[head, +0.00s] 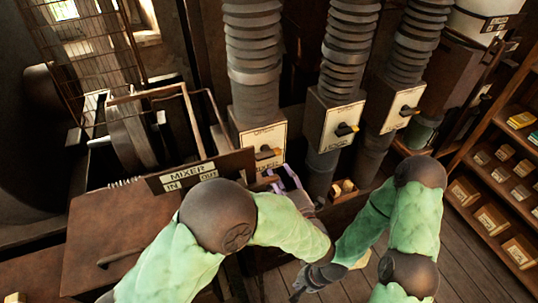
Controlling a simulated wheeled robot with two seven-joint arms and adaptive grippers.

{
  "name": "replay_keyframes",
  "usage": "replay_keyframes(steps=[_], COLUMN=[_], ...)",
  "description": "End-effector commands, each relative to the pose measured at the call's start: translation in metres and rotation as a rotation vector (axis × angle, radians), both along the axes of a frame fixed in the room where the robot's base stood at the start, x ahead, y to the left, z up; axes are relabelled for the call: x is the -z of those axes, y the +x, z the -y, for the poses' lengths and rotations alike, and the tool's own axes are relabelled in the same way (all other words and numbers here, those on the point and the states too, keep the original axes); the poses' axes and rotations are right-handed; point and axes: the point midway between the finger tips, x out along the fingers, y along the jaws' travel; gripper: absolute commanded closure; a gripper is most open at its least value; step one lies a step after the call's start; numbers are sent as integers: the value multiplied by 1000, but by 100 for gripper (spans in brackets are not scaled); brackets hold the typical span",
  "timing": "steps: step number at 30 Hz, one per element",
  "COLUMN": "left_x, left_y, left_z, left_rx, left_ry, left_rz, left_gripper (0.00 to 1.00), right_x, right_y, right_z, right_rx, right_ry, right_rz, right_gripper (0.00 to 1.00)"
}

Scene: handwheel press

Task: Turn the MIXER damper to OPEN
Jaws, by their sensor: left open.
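Three ribbed ducts carry boxes with pale plates, each with a dark, yellow-marked lever. The leftmost plate (247,138) sits behind my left gripper; its lettering is too small to read surely, though the lower word looks like MIXER. Its lever (268,153) points right, roughly level. My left gripper (283,178) is open, with its purple fingers just below and right of that lever, apparently apart from it. My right gripper (308,284) is low, above the floor and away from the plates; its fingers are dark and unclear.
A MIXER IN/OUT sign (188,177) stands on the machine at left. The middle plate (341,122) and right plate (402,107) have similar levers. A small box (343,190) sits below the ducts. Shelves (497,170) line the right. Wooden floor (465,265) is clear at lower right.

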Motion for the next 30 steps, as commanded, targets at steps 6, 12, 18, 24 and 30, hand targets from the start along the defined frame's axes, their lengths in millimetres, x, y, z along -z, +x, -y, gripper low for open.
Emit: replay_keyframes(steps=[6, 12, 18, 24, 30], left_x=[1, 0, 0, 0, 0], left_y=[38, 62, 73, 74, 74], left_z=[-17, -27, -31, -31, -31], left_rx=[-5, -3, -2, -1, -1], left_ry=[-3, -2, 0, 0, 0], left_rz=[-1, -1, -1, -1, -1], left_gripper=[56, 56, 56, 56, 90], right_x=[2, 3, 3, 3, 3], right_y=[0, 0, 0, 0, 0], right_z=[0, 0, 0, 0, 0], right_rx=[0, 0, 0, 0, 0], right_ry=[0, 0, 0, 0, 0], right_rz=[1, 1, 1, 1, 1], right_gripper=[100, 100, 100, 100, 100])
